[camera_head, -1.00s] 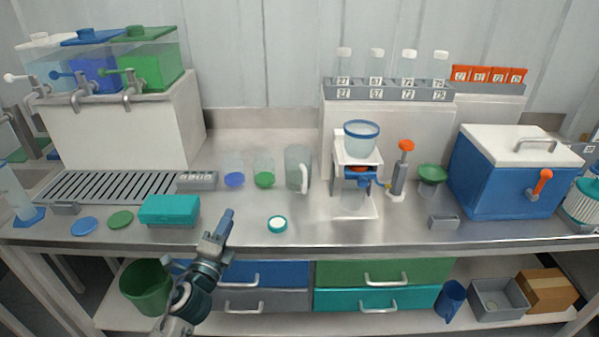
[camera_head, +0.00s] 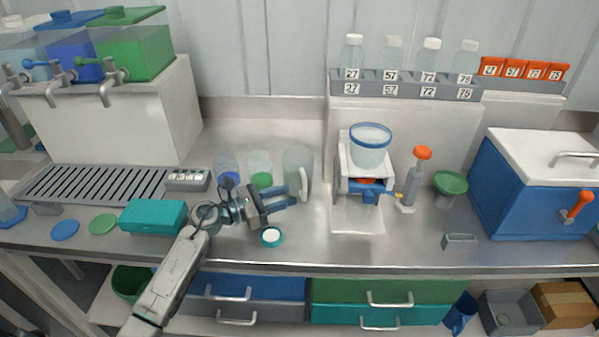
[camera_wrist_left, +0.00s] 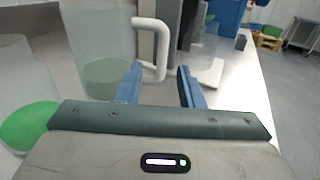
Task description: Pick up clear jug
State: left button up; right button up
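The clear jug (camera_head: 297,165) stands upright on the steel counter, left of the white filter stand, with its white handle facing right and front. It also shows in the left wrist view (camera_wrist_left: 98,50), with the white handle ahead of the fingers. My left gripper (camera_head: 291,196) is open, low over the counter just in front of the jug. In the left wrist view the two blue fingers (camera_wrist_left: 160,85) are apart, with the handle's lower part between or just beyond them; I cannot tell if they touch. My right gripper is not in view.
Two clear cups, one blue-based (camera_head: 228,168) and one green-based (camera_head: 261,170), stand left of the jug. A teal-rimmed round lid (camera_head: 271,237) lies in front. The filter stand (camera_head: 358,215) is close on the right. A teal box (camera_head: 153,217) sits at left.

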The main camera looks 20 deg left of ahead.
aim_at(305, 191)
pick_arm(q)
jog(key=shift+r+p+x, duration=0.2)
jog(key=shift+p+x, duration=0.2)
jog(key=shift+x, duration=0.5)
jog(key=p+x, duration=0.2)
jog(key=x, duration=0.1)
jog(key=shift+w+d, duration=0.1)
jog(key=shift+d, duration=0.15)
jog(key=shift+w+d+f, duration=0.15)
jog(key=shift+w+d, duration=0.2)
jog(key=shift+d, duration=0.05)
jog(key=c, duration=0.6)
grip_shut()
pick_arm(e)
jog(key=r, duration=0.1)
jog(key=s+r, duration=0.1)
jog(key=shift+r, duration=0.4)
